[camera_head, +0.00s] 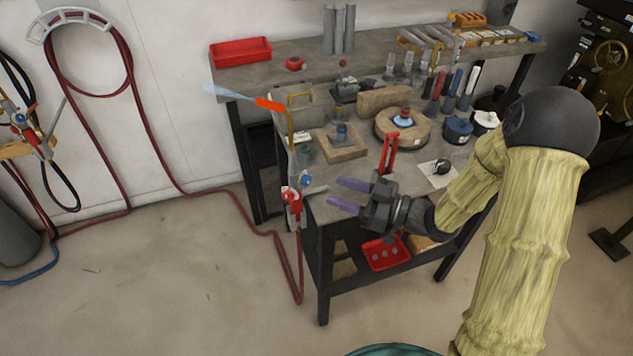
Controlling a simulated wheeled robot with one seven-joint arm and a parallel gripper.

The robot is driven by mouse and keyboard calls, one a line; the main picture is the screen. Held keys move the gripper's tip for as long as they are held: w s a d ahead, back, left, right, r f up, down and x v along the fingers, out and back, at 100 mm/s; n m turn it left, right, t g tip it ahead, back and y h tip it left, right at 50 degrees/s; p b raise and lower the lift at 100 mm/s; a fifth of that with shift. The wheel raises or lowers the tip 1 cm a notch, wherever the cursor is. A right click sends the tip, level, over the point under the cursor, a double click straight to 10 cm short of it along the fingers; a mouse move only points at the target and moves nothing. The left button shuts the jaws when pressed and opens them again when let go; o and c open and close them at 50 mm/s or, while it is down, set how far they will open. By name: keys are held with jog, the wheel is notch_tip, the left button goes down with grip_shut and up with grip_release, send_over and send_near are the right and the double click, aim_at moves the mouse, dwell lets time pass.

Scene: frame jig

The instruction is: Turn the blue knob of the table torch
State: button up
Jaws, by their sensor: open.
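The table torch (291,150) is clamped at the left edge of the workbench, with a thin upright brass tube. A pale bluish flame (232,93) with a bright orange part points left at its top. The small blue knob (306,180) is on the torch's right side, low down near the bench corner. A red valve part (292,198) is just below and left of it. My gripper (340,193) is open and empty, its two purple fingers pointing left toward the blue knob. A gap shows between the fingertips and the knob.
The workbench (330,211) carries a wooden block with a glass piece (343,147), a round turntable (402,128), jars and tools. A red tray (240,52) is on the raised back shelf. A red hose (297,280) hangs from the torch to the floor.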

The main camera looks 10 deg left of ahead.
aim_at(309, 182)
jog(key=a, duration=0.4)
jog(key=w+a, duration=0.1)
jog(key=a, duration=0.1)
jog(key=shift+w+a, duration=0.1)
jog(key=shift+a, duration=0.2)
jog(key=shift+c, duration=0.3)
jog(key=c, duration=0.9)
